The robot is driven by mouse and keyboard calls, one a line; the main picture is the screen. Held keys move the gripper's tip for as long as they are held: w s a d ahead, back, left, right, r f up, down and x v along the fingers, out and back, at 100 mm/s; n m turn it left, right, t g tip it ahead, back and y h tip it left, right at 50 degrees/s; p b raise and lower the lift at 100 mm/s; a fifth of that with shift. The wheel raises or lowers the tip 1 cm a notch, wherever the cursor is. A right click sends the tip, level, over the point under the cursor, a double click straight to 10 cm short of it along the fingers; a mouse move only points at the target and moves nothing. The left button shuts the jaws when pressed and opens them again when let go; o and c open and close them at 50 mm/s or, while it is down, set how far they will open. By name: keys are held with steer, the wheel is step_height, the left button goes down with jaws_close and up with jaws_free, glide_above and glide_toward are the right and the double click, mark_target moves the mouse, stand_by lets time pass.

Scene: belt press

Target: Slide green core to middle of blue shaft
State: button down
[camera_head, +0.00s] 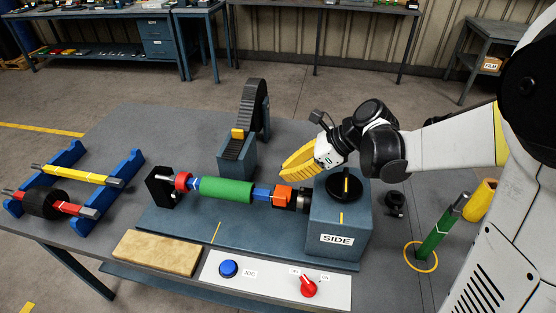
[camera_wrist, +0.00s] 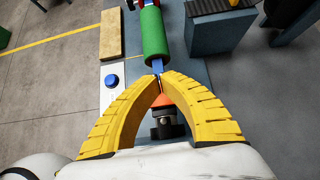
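The green core (camera_head: 228,191) is a cylinder around the blue shaft (camera_head: 262,193), which lies level in the press. A short blue length shows left of the core and a longer one right of it. In the wrist view, the green core (camera_wrist: 153,32) is ahead of the fingertips. My gripper (camera_head: 284,173) has yellow fingers and hangs over the shaft's right part, near the orange collar (camera_head: 283,195). In the wrist view, its fingertips (camera_wrist: 158,75) come together over the blue shaft (camera_wrist: 157,65), with nothing seen held. Contact with the shaft cannot be told.
A red collar (camera_head: 182,181) and black bracket (camera_head: 160,186) stand left of the core. The housing marked SIDE (camera_head: 338,222) stands right, a belt ramp (camera_head: 238,140) behind. A wooden block (camera_head: 157,251) and button panel (camera_head: 262,281) lie in front. A blue rack (camera_head: 98,192) holds other rollers.

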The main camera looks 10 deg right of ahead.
mark_target(250, 185)
steer(key=b+x, duration=0.3)
steer(key=x, duration=0.6)
steer(key=shift+s+a+f+b, duration=0.1)
steer(key=shift+a+f+b, duration=0.05)
steer(key=shift+a+b, duration=0.25)
steer(key=shift+w+a, duration=0.25)
steer(key=shift+a, duration=0.45)
steer(key=shift+w+a, duration=0.25)
steer(key=shift+a, duration=0.45)
steer(key=shift+d, duration=0.1)
